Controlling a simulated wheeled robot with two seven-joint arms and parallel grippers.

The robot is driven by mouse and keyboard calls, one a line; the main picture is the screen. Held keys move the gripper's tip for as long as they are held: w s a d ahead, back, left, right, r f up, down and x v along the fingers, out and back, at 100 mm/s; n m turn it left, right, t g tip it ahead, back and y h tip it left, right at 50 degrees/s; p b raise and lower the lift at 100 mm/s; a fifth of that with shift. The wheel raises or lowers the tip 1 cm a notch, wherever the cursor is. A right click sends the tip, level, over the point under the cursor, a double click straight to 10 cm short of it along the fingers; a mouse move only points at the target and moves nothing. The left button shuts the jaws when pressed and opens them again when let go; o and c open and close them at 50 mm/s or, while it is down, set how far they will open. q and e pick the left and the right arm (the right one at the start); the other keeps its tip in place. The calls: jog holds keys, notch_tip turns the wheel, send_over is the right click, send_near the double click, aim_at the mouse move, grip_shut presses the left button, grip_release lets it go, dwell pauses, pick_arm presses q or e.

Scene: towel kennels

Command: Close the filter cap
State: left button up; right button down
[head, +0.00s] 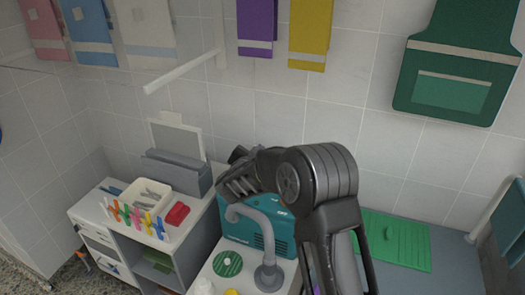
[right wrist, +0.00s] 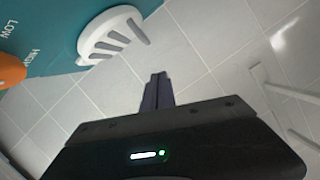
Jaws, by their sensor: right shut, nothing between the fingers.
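A teal machine (head: 258,236) stands on the counter behind my right arm. In the right wrist view its teal face (right wrist: 60,35) fills the upper left, with printed words and an orange knob (right wrist: 10,69). A white slotted cap (right wrist: 113,35), which looks like the filter cap, sits at the edge of that face and appears tilted out from it. My right gripper (right wrist: 158,78) is shut and empty, below and to the right of the cap, apart from it. In the head view my right arm hides the cap and part of the machine. My left gripper is not in view.
A grey hose (head: 262,222) rises in front of the machine. A white cart (head: 185,243) with a tray and coloured clips stands left. A green mat (head: 395,240) lies on the right table. Towels (head: 311,35) hang on the tiled wall above.

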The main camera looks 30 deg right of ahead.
jog(key=shift+v, duration=1.8)
jog(key=shift+w+a+r, duration=0.15)
jog(key=shift+w, duration=0.05)
